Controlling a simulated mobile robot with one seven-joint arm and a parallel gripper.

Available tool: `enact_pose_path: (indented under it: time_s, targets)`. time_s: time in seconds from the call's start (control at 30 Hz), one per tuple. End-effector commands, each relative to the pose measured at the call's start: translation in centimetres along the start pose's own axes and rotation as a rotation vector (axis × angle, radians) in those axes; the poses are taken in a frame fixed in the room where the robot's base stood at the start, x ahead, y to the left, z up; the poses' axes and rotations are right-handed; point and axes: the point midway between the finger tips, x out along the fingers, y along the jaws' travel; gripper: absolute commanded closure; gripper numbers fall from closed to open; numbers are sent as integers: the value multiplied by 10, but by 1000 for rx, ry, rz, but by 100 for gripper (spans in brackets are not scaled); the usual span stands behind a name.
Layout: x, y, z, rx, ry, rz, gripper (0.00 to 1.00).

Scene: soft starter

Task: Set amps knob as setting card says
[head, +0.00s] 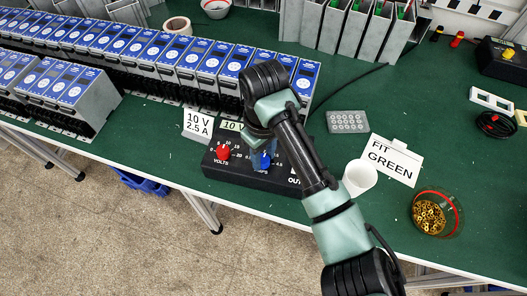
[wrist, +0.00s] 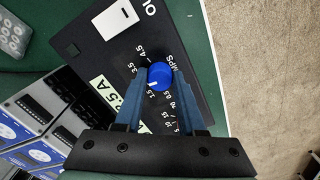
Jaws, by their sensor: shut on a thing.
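The black power supply (head: 240,180) stands on the green bench with a red VOLTS knob (head: 223,153) and a blue AMPS knob (head: 264,160). In the wrist view my gripper (wrist: 160,78) is shut on the blue knob (wrist: 159,74), one finger on each side. The knob's white mark points to the lower left, towards the 1.5 side of its scale; the exact reading is unclear. The setting card (head: 198,123), behind the supply, reads 10 V, 2.5 A. A pale label (wrist: 106,92) on the supply ends in 5 A.
Rows of blue-fronted units (head: 170,55) fill the bench's back left. A white switch (wrist: 116,16) sits near the amps knob.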

Motion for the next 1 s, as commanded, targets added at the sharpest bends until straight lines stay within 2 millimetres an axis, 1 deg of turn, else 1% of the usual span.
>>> enact_pose_path:
  time_s: [0.1, 0.3, 0.8, 0.83, 0.97, 1.0]
  targets:
    - [-1, 0, 0, -55, 2, -1, 100]
    - [-1, 0, 0, -112, 2, 0, 100]
    - [-1, 0, -1, -130, 3, 1, 100]
    - [-1, 0, -1, -130, 3, 1, 56]
    - [-1, 0, 0, -130, 2, 1, 32]
    - [-1, 0, 0, -129, 2, 1, 31]
